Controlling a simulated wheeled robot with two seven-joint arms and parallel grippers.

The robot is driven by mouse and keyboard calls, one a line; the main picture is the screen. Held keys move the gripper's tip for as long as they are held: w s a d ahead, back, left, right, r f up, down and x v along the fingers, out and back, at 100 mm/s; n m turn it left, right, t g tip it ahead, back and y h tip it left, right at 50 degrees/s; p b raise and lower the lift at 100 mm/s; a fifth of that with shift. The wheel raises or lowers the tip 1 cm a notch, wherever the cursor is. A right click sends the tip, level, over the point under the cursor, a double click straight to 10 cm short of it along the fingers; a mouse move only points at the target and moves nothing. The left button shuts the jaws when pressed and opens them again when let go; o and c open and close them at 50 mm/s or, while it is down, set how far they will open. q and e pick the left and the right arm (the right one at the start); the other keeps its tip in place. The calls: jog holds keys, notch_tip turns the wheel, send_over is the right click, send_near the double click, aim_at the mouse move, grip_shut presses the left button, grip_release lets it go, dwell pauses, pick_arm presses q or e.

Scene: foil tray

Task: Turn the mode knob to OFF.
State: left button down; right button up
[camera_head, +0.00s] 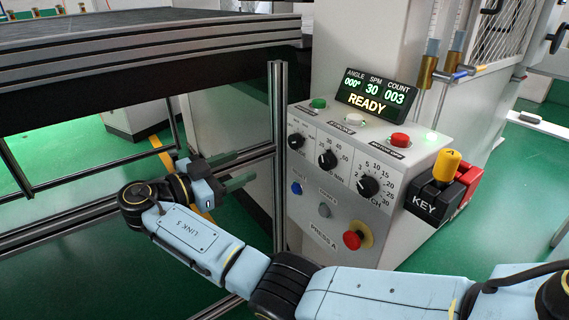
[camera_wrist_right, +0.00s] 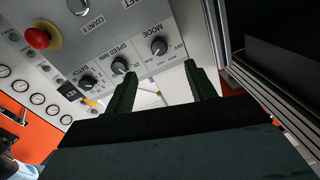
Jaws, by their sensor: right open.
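The mode knob (camera_head: 296,141) is a black dial with a pale mark, the leftmost of the knobs on the control box's front. It also shows in the right wrist view (camera_wrist_right: 158,45), beside the word MODE. Its exact pointer setting is too small to read. My right gripper (camera_head: 246,166) is to the left of the box, with its two dark fingers apart and nothing between them. In the right wrist view its fingertips (camera_wrist_right: 161,70) point toward the panel, and the knob lies just beyond the gap, untouched. My left gripper is out of view.
The control box (camera_head: 340,215) carries two more knobs (camera_head: 327,159) (camera_head: 368,186), a red press button (camera_head: 352,240), coloured top buttons and a READY display (camera_head: 377,94). A metal post (camera_head: 277,120) stands close beside my right gripper. A key switch (camera_head: 431,196) is at the right.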

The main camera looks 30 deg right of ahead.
jog(key=r+m, duration=0.1)
send_near(292, 143)
jog(key=shift+g, duration=0.3)
jog(key=d, duration=0.4)
jog(key=w+d, duration=0.1)
jog(key=d, duration=0.1)
jog(key=shift+d+f, duration=0.1)
jog(key=shift+d, duration=0.1)
jog(key=shift+w+d, duration=0.1)
jog(key=shift+d, duration=0.45)
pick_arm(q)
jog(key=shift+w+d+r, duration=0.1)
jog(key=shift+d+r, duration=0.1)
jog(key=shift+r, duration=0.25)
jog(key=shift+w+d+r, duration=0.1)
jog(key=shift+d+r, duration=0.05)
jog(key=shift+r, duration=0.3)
pick_arm(e)
jog(key=shift+d, duration=0.1)
jog(key=shift+c, duration=0.4)
jog(key=c, duration=0.9)
